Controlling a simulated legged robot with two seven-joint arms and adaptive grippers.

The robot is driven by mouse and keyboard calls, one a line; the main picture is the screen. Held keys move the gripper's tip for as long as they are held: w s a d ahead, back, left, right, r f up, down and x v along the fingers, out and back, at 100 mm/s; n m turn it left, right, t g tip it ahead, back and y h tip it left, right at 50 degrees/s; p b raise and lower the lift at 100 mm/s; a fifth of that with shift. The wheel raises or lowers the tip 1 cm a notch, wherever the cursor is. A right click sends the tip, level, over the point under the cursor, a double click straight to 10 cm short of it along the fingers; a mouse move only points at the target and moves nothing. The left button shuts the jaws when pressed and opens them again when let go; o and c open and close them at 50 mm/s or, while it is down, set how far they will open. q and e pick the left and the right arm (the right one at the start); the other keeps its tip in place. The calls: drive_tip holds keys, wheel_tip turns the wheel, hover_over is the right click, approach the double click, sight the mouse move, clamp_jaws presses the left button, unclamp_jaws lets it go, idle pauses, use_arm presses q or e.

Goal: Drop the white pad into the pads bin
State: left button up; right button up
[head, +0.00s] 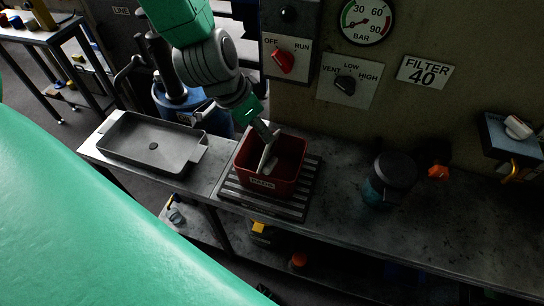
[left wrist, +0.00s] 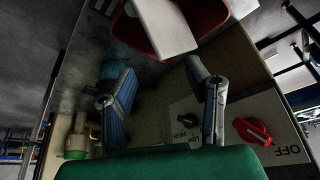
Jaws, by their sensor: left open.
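The red pads bin (head: 272,186), labelled "PADS", stands on a slatted rack on the bench. The white pad (head: 266,160) is tilted inside the bin, its lower part against the inside. In the left wrist view the pad (left wrist: 163,25) lies in front of the red bin (left wrist: 212,14), beyond my fingertips. My left gripper (head: 267,133) is above the bin's opening, pointing down. Its two fingers are spread in the left wrist view (left wrist: 161,67), with nothing between them and a gap to the pad. My right gripper is not in view.
A grey tray (head: 125,158) lies on the bench to the left. A dark lidded jar (head: 388,178) stands to the right of the rack (head: 290,207). The wall behind carries switches, a gauge (head: 367,20) and a "FILTER 40" sign (head: 425,72). The right bench is mostly clear.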

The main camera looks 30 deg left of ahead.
use_arm(q)
drive_tip(key=shift+a+v, duration=0.15)
drive_tip(key=shift+v, duration=1.1)
drive_tip(key=shift+a+v, duration=0.15)
drive_tip(key=shift+v, duration=1.1)
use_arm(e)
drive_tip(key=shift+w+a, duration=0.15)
use_arm(q)
drive_tip(key=s+a+f+n+g+y, duration=0.2)
drive_tip(key=s+f+n+g, duration=0.25)
drive_tip(key=s+f, duration=1.75)
drive_tip(key=w+f+b, duration=0.2)
drive_tip(key=f+b, duration=0.6)
drive_tip(key=f, duration=0.1)
drive_tip(key=w+d+f+t+b, duration=0.1)
drive_tip(key=w+f+b, duration=0.1)
drive_tip(key=f+b, duration=0.7)
drive_tip(key=shift+w+f, duration=0.35)
drive_tip(key=shift+f, duration=0.05)
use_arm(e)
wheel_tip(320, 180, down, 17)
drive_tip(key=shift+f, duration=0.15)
use_arm(q)
drive_tip(key=shift+m, duration=0.25)
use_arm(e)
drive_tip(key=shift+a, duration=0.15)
use_arm(q)
drive_tip(key=shift+w, duration=0.1)
